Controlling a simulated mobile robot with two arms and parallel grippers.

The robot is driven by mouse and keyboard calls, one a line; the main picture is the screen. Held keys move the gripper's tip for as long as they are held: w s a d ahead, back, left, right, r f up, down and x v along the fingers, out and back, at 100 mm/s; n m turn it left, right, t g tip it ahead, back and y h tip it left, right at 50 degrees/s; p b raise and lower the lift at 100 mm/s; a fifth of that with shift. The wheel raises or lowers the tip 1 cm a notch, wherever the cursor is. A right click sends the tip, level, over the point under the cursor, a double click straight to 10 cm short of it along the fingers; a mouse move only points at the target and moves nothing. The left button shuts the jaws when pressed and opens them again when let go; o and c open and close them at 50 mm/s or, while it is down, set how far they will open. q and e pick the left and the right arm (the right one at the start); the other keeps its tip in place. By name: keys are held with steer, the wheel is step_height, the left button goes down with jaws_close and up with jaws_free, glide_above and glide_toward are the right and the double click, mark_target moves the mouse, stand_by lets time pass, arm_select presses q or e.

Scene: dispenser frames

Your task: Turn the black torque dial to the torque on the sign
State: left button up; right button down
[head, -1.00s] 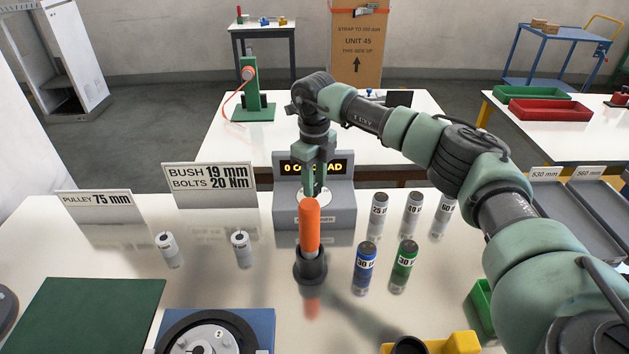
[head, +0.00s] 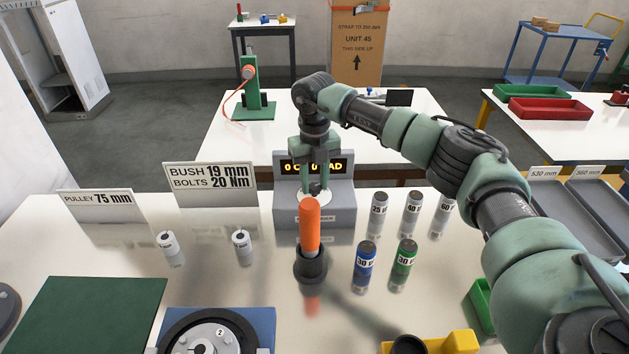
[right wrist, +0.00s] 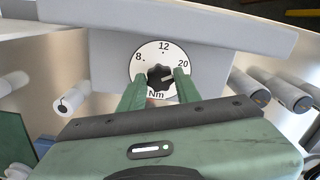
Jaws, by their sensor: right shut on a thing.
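The tester (head: 343,213), a grey box, stands at the table's back edge with an amber display (head: 334,167) partly covered by my gripper. Its round white dial face (right wrist: 139,62) carries 8, 12 and 20 Nm. The black torque dial (right wrist: 160,76) is a lobed knob in the middle of that face; I cannot tell which number it points to. My right gripper (head: 314,192) comes down from above and is shut on the knob, with a finger on either side in the right wrist view (right wrist: 159,88). The sign (head: 210,183) reads BUSH 19 mm, BOLTS 20 Nm. My left gripper is not in view.
An orange-handled tool (head: 310,228) stands in a dark holder (head: 310,266) in front of the tester. Blue (head: 366,260) and green (head: 404,259) cylinders and several grey ones stand to its right. A PULLEY 75 mm sign (head: 97,203) stands at left.

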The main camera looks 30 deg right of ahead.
mark_target(314, 186)
steer(key=shift+w+r, duration=0.1)
steer(key=shift+r, duration=0.05)
steer(key=c, duration=1)
jaws_free()
step_height(314, 186, up, 7)
steer(key=shift+f+b, duration=0.2)
steer(key=shift+b, duration=0.6)
steer(key=shift+r, duration=0.5)
steer(key=shift+r, duration=0.15)
